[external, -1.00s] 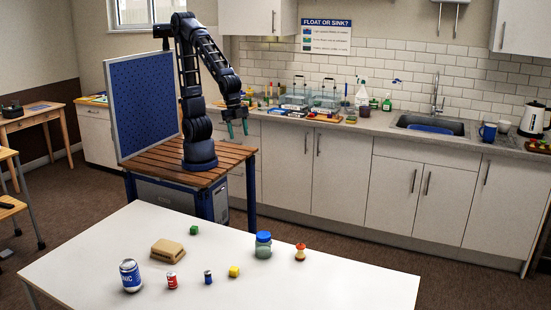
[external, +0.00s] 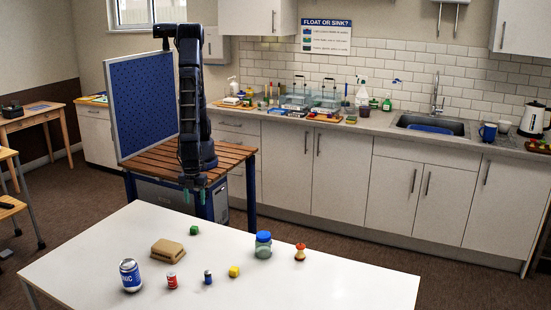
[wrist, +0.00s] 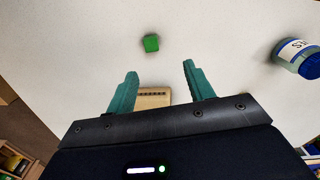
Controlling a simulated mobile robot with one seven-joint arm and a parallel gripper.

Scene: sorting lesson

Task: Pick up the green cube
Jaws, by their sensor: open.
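The green cube (external: 194,230) sits on the white table (external: 330,285), near its back left edge. It also shows in the wrist view (wrist: 151,43), beyond my fingertips and roughly between their lines. My gripper (external: 195,196) is above the table's back edge, pointing down, apart from the cube. In the wrist view its two teal fingers (wrist: 160,78) are spread with nothing between them touching either one.
The table's right front is clear.

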